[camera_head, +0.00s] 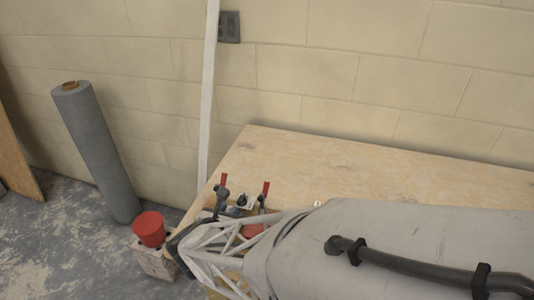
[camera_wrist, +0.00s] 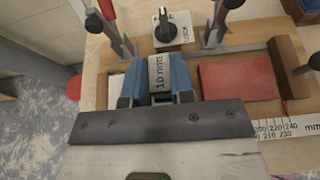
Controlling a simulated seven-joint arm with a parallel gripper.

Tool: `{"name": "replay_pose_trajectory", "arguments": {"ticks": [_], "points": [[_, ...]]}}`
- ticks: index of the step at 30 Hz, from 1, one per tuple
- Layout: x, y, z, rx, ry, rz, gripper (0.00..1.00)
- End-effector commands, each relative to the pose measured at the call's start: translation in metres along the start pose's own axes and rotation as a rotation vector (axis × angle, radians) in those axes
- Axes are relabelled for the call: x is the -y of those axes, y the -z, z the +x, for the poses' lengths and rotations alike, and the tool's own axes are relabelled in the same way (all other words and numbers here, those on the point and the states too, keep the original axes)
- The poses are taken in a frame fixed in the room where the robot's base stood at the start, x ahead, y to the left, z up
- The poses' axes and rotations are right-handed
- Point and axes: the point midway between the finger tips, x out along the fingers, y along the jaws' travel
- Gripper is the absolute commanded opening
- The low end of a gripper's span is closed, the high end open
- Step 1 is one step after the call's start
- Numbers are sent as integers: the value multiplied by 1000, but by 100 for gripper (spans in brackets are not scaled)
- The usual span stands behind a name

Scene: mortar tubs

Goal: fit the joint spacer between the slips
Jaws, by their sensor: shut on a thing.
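In the wrist view, my gripper (camera_wrist: 159,78) has blue fingers shut on a grey joint spacer (camera_wrist: 157,72) marked "10 mm". A flat red slip (camera_wrist: 237,78) lies on the wooden jig (camera_wrist: 97,55) to the right of the fingers, apart from them. A pale piece (camera_wrist: 116,85) shows to the left of the fingers; I cannot tell if it is the other slip. The spacer's lower end and what lies beneath it are hidden by my gripper.
Upright clamps (camera_wrist: 117,35) with red handles and a dark knob (camera_wrist: 166,27) stand behind the fingers. A wooden block (camera_wrist: 290,66) and a millimetre scale (camera_wrist: 285,131) lie right. In the head view, a red tub (camera_head: 149,228) stands left of the bench (camera_head: 330,170), whose far surface is clear.

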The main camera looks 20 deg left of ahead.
Motion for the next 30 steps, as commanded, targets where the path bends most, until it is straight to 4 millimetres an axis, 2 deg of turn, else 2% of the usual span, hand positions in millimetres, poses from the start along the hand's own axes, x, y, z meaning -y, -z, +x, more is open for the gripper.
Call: {"name": "replay_pose_trajectory", "arguments": {"ticks": [12, 30], "points": [[0, 18, 8, 0, 1, 0, 0], [0, 20, 8, 0, 0, 1, 0]]}}
